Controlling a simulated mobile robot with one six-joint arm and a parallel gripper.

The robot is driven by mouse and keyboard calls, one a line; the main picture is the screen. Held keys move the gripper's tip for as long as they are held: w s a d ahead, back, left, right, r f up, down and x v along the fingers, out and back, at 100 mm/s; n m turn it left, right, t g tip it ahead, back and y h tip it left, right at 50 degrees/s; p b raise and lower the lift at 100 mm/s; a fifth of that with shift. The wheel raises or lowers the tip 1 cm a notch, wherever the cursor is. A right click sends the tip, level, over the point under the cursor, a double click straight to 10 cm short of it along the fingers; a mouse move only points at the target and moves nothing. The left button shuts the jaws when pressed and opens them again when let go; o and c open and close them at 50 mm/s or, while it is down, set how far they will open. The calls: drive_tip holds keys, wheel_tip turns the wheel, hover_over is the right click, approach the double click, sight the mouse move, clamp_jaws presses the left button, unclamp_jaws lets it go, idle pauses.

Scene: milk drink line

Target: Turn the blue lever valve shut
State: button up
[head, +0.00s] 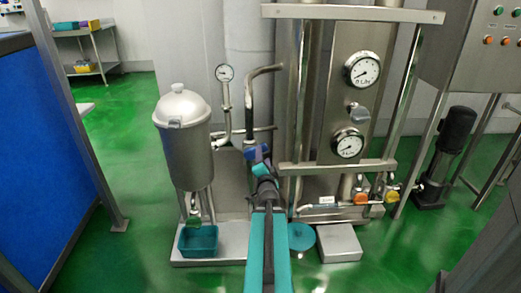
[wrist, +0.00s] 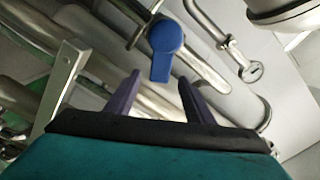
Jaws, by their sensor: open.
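The blue lever (wrist: 164,42) is in the upper middle of the wrist view, mounted on a steel pipe, its handle pointing down in the picture toward my gripper. My gripper (wrist: 159,77) is open, with one dark purple finger on each side of the handle's line. The handle's free end is at or just beyond the fingertips; I see no contact. In the head view my gripper (head: 258,157) is at the pipework in the middle, and it and my arm mostly hide the lever there.
A lidded steel vessel (head: 187,140) stands left of my arm, with a teal bin (head: 198,241) below it. A steel panel with a round gauge (head: 362,69) stands to the right. Orange (head: 361,198) and yellow (head: 391,196) fittings sit low at right. Steel pipes run close around my gripper.

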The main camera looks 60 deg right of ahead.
sight(262, 144)
drive_tip(key=shift+b+x, duration=1.4)
drive_tip(key=shift+x, duration=4.1)
